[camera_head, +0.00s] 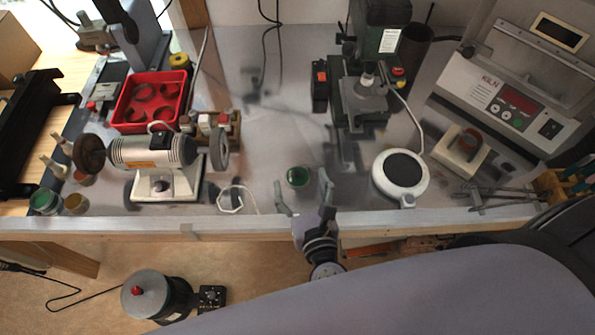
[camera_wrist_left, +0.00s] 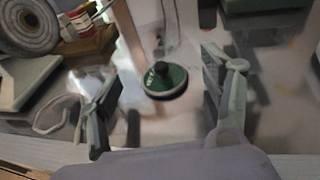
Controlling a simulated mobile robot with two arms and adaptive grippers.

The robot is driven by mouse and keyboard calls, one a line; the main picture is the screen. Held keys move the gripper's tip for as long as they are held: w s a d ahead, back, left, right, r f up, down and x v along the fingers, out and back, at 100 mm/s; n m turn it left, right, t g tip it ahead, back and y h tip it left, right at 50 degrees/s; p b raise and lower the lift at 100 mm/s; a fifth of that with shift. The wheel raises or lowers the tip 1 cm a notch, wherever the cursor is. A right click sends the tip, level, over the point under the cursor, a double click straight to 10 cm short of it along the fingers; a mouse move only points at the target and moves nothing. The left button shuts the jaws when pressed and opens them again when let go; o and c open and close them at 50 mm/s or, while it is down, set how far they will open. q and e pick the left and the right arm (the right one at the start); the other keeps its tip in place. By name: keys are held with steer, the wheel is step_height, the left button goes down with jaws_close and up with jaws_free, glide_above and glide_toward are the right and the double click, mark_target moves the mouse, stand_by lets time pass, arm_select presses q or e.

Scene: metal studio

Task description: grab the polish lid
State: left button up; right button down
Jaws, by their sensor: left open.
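The polish lid (camera_head: 298,177) is a small round green disc near the front edge of the grey bench. In the left wrist view the lid (camera_wrist_left: 163,82) shows a dark knob on top, and it appears to lie flat. My left gripper (camera_head: 303,184) reaches over the bench's front edge, its fingers spread wide and empty. In the left wrist view the lid appears between the two fingers, ahead of the palm, with clear gaps on both sides. I cannot tell the exact height of the fingertips above the bench. My right gripper is not in view.
A bench grinder (camera_head: 150,155) and a red tray (camera_head: 150,97) stand left. A white cable loop (camera_head: 236,200) lies left of the lid. A round white device (camera_head: 401,177) stands right. The bench behind the lid is clear.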

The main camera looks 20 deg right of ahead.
arm_select(q)
steer(key=shift+x, duration=0.95)
steer(key=shift+s, duration=0.1)
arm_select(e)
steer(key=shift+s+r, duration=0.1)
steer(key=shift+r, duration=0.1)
arm_select(q)
steer(key=shift+c, duration=0.2)
steer(key=shift+c, duration=0.7)
steer(key=c, duration=1.1)
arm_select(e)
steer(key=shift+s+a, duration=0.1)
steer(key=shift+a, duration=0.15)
arm_select(q)
steer(key=shift+c, duration=0.2)
